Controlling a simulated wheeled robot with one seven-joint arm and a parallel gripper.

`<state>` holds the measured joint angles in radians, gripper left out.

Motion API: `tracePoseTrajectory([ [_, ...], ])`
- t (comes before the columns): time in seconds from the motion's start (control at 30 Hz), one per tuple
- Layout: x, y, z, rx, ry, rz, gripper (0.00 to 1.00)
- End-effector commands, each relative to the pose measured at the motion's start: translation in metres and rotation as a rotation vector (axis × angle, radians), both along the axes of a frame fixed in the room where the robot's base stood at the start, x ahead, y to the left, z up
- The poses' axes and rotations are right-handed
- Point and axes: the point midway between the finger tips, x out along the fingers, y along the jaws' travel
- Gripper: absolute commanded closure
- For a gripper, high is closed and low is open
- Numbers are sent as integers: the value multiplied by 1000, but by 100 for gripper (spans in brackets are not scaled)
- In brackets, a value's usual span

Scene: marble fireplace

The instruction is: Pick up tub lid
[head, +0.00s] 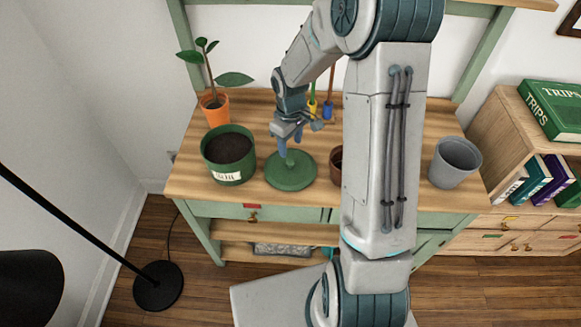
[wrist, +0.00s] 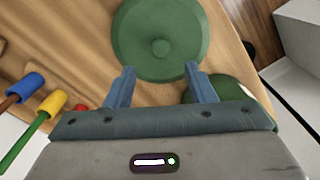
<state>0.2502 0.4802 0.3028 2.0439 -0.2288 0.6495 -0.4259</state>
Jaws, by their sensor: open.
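The tub lid (head: 290,172) is a round green disc with a knob in its middle. It lies on the wooden bench top, to the right of the green tub (head: 228,153), which holds dark soil and has a white label. In the wrist view the lid (wrist: 150,50) is beyond the fingertips, with its knob roughly in line with the gap between them. My gripper (head: 290,148) is above the lid, pointing down, its blue fingers apart. It also shows in the wrist view (wrist: 160,80), open and empty. How high it is above the knob is hard to tell.
An orange pot with a plant (head: 215,108) stands behind the tub. A grey pot (head: 455,162) is at the right, and a brown pot (head: 336,167) is partly hidden by my arm.

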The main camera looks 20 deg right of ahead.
Motion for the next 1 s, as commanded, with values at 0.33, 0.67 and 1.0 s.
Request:
tracePoseTrajectory([
  [0.33,-1,1,-30,0,3,0,50],
  [0.67,0,1,-69,-1,1,0,50],
  [1.0,0,1,-73,-1,-1,-1,62],
])
